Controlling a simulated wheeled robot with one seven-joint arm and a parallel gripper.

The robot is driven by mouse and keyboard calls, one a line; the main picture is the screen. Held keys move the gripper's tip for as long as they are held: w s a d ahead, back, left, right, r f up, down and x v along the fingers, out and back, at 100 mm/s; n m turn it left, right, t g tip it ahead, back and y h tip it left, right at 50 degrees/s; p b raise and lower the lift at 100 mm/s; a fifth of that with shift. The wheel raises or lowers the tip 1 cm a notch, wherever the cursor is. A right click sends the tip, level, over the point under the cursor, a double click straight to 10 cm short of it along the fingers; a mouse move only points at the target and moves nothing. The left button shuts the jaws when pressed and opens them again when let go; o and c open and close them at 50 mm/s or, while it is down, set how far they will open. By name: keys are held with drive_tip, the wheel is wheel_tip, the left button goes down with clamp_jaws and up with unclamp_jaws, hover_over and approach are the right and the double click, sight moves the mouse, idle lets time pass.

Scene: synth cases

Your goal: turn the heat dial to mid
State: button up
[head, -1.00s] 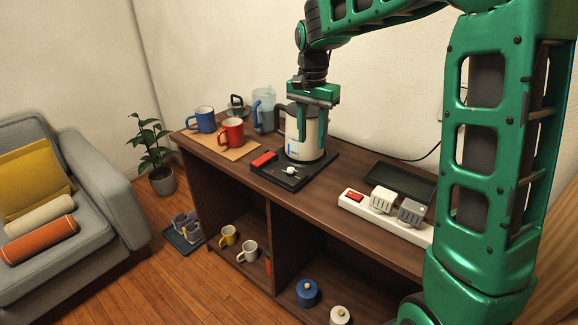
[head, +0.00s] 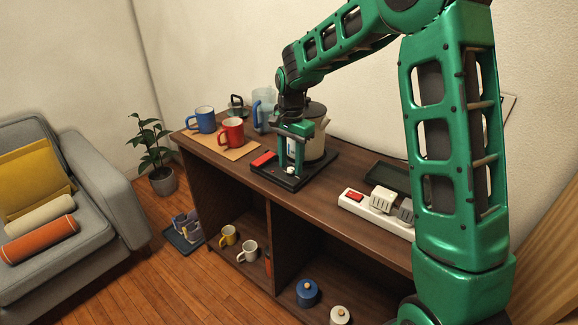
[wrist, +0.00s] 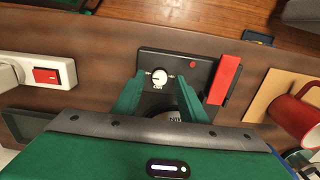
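The heat dial (wrist: 159,77) is a small white knob on the front of the black kettle base (wrist: 193,65). In the head view the dial (head: 290,170) shows only small between my fingers. My gripper (wrist: 160,82) is open, with its two green fingers apart on either side of the dial; I cannot tell whether either touches it. Marks surround the knob, but its setting is too small to read. The cream kettle (head: 316,145) stands on the base just behind my gripper (head: 291,172), which partly hides it.
A red lever (wrist: 225,78) sits on the base beside the dial. Red (head: 231,131) and blue (head: 202,120) mugs stand on a board at the left. A power strip (head: 373,214) with plugs and a dark tray (head: 388,178) lie to the right.

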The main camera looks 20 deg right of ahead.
drive_tip(key=shift+f, duration=0.55)
clamp_jaws()
drive_tip(key=shift+a, duration=0.1)
